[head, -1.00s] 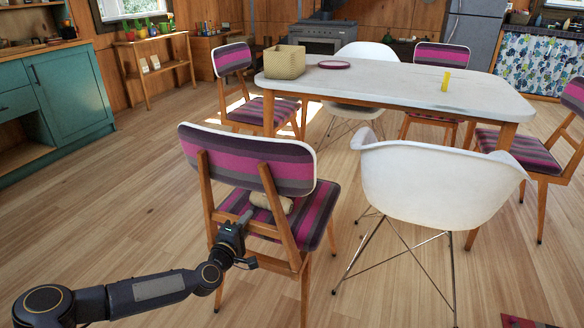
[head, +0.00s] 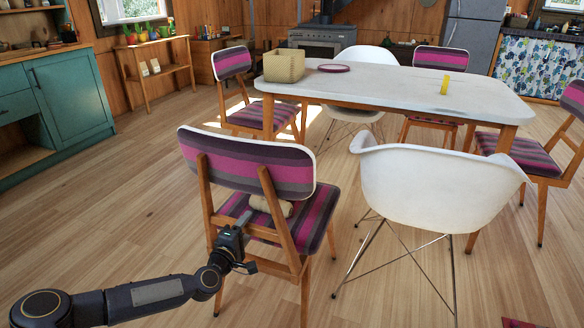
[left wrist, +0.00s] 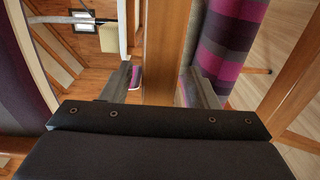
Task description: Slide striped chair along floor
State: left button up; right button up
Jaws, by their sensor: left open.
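The near striped chair (head: 245,170), with a purple, pink and grey back and seat on a wooden frame, stands upright with its back to me at the left front of the table. A small tan roll (head: 272,206) lies on its seat, partly hidden by the frame. My left gripper (head: 242,224) is low behind the backrest, at the rear of the chair frame. In the left wrist view its open fingers (left wrist: 161,86) lie on either side of a wooden frame bar (left wrist: 166,45), with striped fabric (left wrist: 228,45) beside it. I cannot tell whether they touch it. My right gripper is out of view.
A white shell chair (head: 430,185) stands close to the striped chair's right. The table (head: 390,82) is behind, with a basket (head: 284,66) and other chairs around it. Wooden floor (head: 115,205) is open to the left, up to a teal cabinet (head: 75,95).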

pick_arm(q)
jog(key=s+f+m+g, duration=0.2)
jog(key=s+m+g, duration=0.6)
jog(key=s, duration=1)
jog(key=s+a+r+m+g+y, duration=0.1)
jog(key=s+a+r+m+g, duration=0.15)
jog(key=s+r, duration=0.65)
jog(key=s+a+r+m+g+y, duration=0.15)
jog(key=s+a, duration=0.25)
jog(key=s, duration=1.2)
notch_tip(320, 180, up, 36)
jog(key=p, duration=3.4)
jog(key=shift+f+t, duration=0.15)
jog(key=shift+t, duration=0.15)
